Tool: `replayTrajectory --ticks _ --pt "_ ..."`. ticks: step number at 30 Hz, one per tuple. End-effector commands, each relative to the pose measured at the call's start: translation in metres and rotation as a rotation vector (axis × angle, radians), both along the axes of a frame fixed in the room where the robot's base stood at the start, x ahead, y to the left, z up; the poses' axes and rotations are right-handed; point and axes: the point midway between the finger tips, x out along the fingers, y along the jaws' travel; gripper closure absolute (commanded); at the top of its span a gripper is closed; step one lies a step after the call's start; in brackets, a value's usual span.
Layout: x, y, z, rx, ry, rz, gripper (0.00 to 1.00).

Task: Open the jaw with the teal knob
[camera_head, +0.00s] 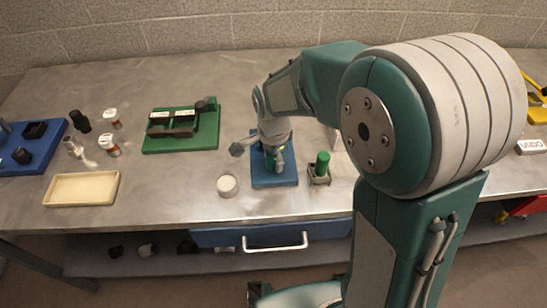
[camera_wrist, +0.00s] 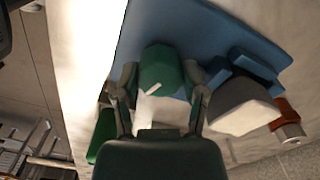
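The teal knob (camera_wrist: 158,72), with a white mark on it, shows in the wrist view over a blue plate (camera_wrist: 225,30). My gripper (camera_wrist: 163,84) has its two fingers spread, one on each side of the knob; contact is not clear. A grey block (camera_wrist: 238,105) with blue brackets is beside the knob, on the right in that view. I cannot tell which part is the jaw or how far it is open. In the head view, my gripper (camera_head: 275,156) is low over the blue plate (camera_head: 287,182) and hides most of what is on it.
A green cylinder (camera_head: 322,160) in a small holder stands just right of the blue plate, and a round white jar (camera_head: 227,185) just left. Farther left are a green board (camera_head: 160,146) with a dark fixture, a beige tray (camera_head: 82,188) and small bottles. The bench front edge is close.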

Motion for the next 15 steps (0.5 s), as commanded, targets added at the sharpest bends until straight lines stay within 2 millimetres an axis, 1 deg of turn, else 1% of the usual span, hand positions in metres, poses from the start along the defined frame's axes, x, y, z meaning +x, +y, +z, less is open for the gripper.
replayTrajectory --ticks 8,15 --pt "0.0014 0.0004 0.0001 0.001 -0.004 0.021 0.93" --pt "0.0017 0.0005 0.0002 0.002 -0.005 0.129 0.93"
